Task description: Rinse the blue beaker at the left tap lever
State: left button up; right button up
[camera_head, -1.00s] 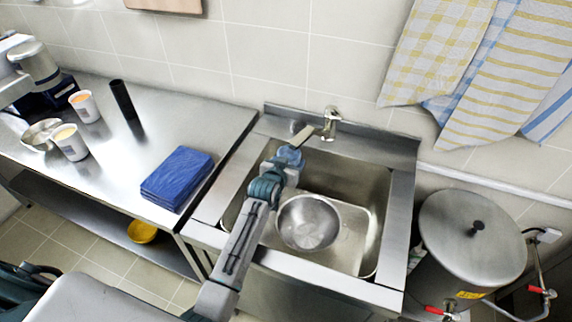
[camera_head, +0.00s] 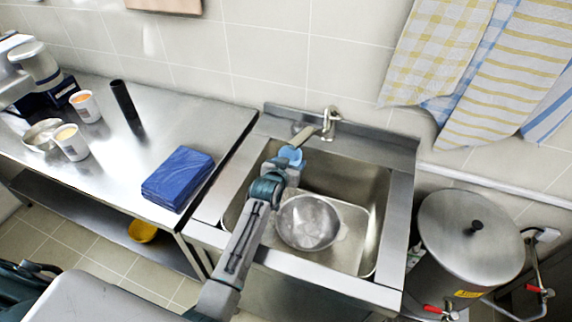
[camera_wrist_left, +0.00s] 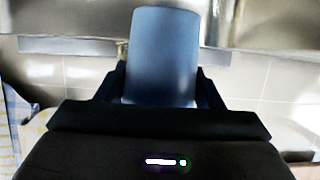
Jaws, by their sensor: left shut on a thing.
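My left gripper (camera_head: 287,166) is shut on the blue beaker (camera_head: 291,154) and holds it over the back left part of the sink, close to the tap spout. In the left wrist view the blue beaker (camera_wrist_left: 162,55) stands between the two dark fingers. The tap (camera_head: 329,121) is at the back of the sink, with a flat piece (camera_head: 304,135) reaching left towards the beaker. I cannot tell whether water runs. The left tap lever is not clearly made out. My right gripper is not in view.
A metal bowl (camera_head: 308,222) lies in the sink basin (camera_head: 351,179). A blue cloth stack (camera_head: 177,178), cups (camera_head: 71,142) and a black cylinder (camera_head: 123,99) stand on the left counter. A lidded stockpot (camera_head: 471,235) stands at the right.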

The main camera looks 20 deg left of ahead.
pick_arm(q)
jog(key=shift+s+d+r+p, duration=0.1)
jog(key=shift+s+d+p, duration=0.05)
jog(key=shift+s+p, duration=1.15)
jog(key=s, duration=0.1)
jog(key=s+p, duration=0.1)
jog(key=s, duration=0.1)
jog(key=s+p, duration=0.1)
jog(key=s, duration=0.1)
jog(key=shift+s+d, duration=0.2)
jog(key=shift+d, duration=0.1)
dwell(0.4)
jog(key=s+r+p, duration=0.3)
jog(key=s+p, duration=0.2)
jog(key=p, duration=0.1)
jog(key=shift+d+r, duration=0.25)
jog(key=shift+r, duration=0.15)
